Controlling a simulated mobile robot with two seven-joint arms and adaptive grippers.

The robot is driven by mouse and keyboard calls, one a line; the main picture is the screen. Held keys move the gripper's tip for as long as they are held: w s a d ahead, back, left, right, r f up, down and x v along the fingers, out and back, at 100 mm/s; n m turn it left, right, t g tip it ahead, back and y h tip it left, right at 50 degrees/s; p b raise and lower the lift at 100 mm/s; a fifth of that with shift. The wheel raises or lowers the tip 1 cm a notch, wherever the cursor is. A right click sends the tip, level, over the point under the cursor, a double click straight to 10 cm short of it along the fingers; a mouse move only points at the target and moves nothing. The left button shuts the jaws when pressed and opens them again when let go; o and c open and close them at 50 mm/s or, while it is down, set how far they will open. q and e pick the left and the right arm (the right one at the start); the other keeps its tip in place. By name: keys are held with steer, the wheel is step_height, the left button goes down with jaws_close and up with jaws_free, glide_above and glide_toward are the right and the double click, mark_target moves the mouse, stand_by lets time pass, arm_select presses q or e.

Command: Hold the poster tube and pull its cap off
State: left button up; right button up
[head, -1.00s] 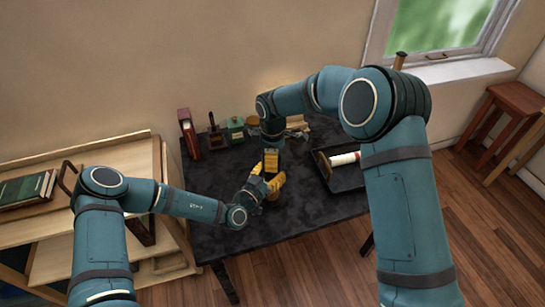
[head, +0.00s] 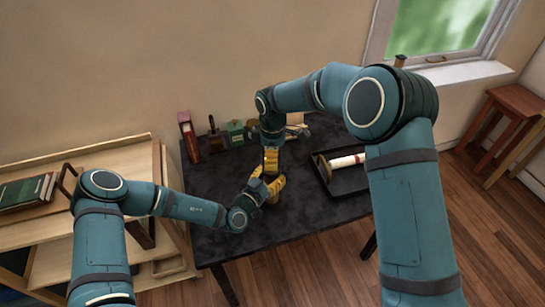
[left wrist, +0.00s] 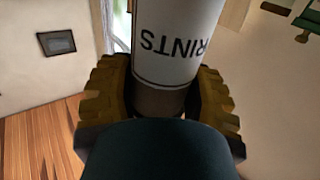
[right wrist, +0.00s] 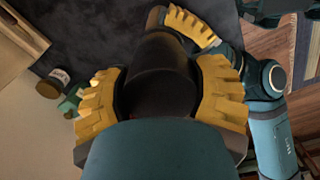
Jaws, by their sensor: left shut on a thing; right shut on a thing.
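The poster tube (left wrist: 175,45) is white with the dark word "PRINTS" upside down and a brown lower band in the left wrist view. My left gripper (head: 265,188) is shut around it at the brown band; its fingers flank it in that view (left wrist: 160,100). My right gripper (head: 271,160) is just above the left one, pointing down. In the right wrist view its yellow fingers are shut on a dark cylindrical piece, the cap (right wrist: 165,62). The left gripper's fingers show just beyond it. The grippers hide most of the tube in the head view, and where cap and tube meet is hidden.
The dark table (head: 225,185) has a black tray (head: 352,182) at right holding a white roll (head: 345,161). A wooden shelf (head: 60,236) stands at left. The table's front is clear.

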steer(key=shift+r, duration=0.1)
steer(key=shift+r, duration=1.95)
arm_select(q)
steer(key=o, duration=1.4)
steer(key=shift+c, duration=0.2)
